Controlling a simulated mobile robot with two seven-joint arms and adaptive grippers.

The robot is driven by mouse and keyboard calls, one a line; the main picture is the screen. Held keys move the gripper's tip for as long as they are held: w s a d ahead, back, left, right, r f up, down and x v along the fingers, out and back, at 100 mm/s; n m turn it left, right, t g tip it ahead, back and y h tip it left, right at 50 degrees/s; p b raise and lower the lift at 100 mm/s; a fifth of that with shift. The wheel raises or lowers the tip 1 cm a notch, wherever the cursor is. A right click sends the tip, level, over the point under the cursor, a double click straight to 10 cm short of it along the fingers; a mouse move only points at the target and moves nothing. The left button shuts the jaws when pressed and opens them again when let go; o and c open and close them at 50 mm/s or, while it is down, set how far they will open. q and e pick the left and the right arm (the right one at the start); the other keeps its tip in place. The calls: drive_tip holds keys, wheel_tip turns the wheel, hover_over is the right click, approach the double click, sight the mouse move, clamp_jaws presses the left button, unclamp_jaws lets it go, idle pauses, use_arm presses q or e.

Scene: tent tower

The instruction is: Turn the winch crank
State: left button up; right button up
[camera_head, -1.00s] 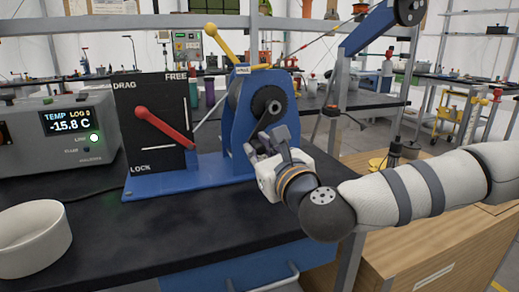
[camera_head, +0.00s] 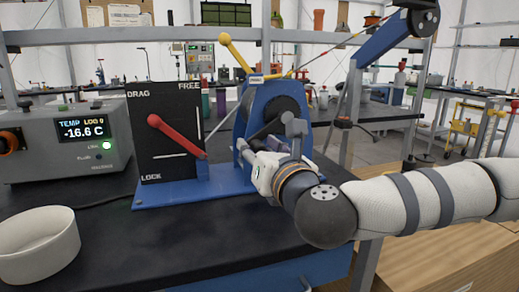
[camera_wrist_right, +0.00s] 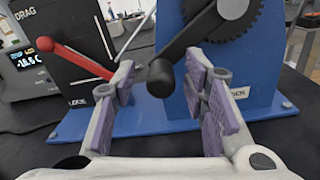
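The blue winch (camera_head: 244,118) stands on a blue base plate on the bench. Its black crank arm (camera_head: 266,130) slants down and left from the hub, and part of it is hidden behind my gripper. In the right wrist view the crank's dark round knob (camera_wrist_right: 160,78) sits between the finger pads, with a gap on both sides. My right gripper (camera_head: 268,143) is open at the front of the winch; its purple-padded fingers also show in the right wrist view (camera_wrist_right: 163,92). My left gripper is not in view.
A black DRAG/FREE/LOCK panel (camera_head: 165,95) with a red lever (camera_head: 175,135) stands left of the winch. A grey temperature box (camera_head: 60,145) and a white bowl (camera_head: 38,243) are further left. The dark bench top (camera_head: 170,240) is clear in front of the base.

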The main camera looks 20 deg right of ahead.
drive_tip(key=s, duration=0.7)
drive_tip(key=shift+s+d, duration=0.25)
idle(0.7)
